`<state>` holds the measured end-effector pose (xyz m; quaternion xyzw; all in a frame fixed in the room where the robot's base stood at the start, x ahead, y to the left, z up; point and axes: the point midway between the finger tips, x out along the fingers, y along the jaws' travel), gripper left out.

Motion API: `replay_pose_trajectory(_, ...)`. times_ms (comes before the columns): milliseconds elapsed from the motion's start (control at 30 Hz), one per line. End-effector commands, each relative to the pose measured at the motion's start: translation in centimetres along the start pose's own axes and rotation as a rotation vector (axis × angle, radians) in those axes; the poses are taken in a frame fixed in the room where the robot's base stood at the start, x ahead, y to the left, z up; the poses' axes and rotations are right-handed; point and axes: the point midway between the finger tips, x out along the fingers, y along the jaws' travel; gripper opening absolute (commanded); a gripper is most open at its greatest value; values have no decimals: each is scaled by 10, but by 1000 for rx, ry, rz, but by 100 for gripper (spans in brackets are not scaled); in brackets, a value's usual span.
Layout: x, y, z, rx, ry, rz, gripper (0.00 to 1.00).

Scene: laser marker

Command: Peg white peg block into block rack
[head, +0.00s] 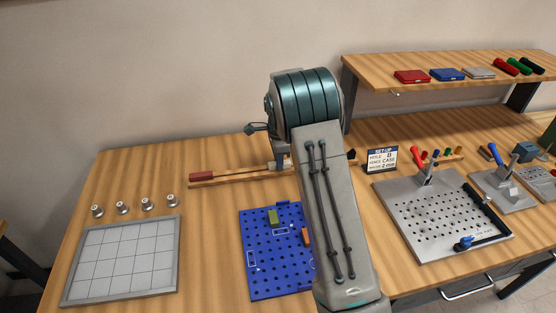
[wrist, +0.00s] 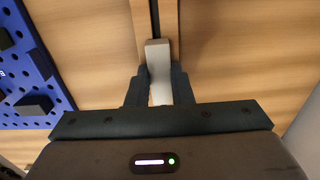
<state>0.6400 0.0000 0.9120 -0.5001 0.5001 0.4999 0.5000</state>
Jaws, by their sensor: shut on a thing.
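The white peg block (wrist: 158,62) is between the two dark fingers of my gripper (wrist: 158,88), which is shut on it. In the wrist view it lies in line with the dark slot of the wooden block rack (wrist: 172,22); I cannot tell whether it touches the rack. In the head view the block rack (head: 235,177) is a long, low wooden rail with a dark red block (head: 201,176) at its left end. My gripper (head: 280,164) is over the rack's right part, partly hidden by my arm.
A blue pegboard (head: 262,255) stands in front of the rack, with a green block (head: 273,217) and an orange block (head: 306,237) on it. A grey gridded plate (head: 122,262) is at left. A perforated metal plate (head: 420,215) and a small sign (head: 382,160) are at right.

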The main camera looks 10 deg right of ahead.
Motion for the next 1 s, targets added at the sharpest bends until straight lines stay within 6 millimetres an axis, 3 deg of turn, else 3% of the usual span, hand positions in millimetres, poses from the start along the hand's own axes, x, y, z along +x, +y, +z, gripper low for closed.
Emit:
replay_pose_trajectory(67, 2, 0, 0, 0, 0, 0, 0)
replay_pose_trajectory(100, 1, 0, 0, 0, 0, 0, 28)
replay_pose_trajectory(167, 1, 0, 0, 0, 0, 0, 45)
replay_pose_trajectory(567, -7, 0, 0, 0, 0, -2, 45)
replay_pose_trajectory(667, -21, -1, 0, -1, 0, -4, 45)
replay_pose_trajectory(1000, -98, -1, 0, -1, 1, -4, 45)
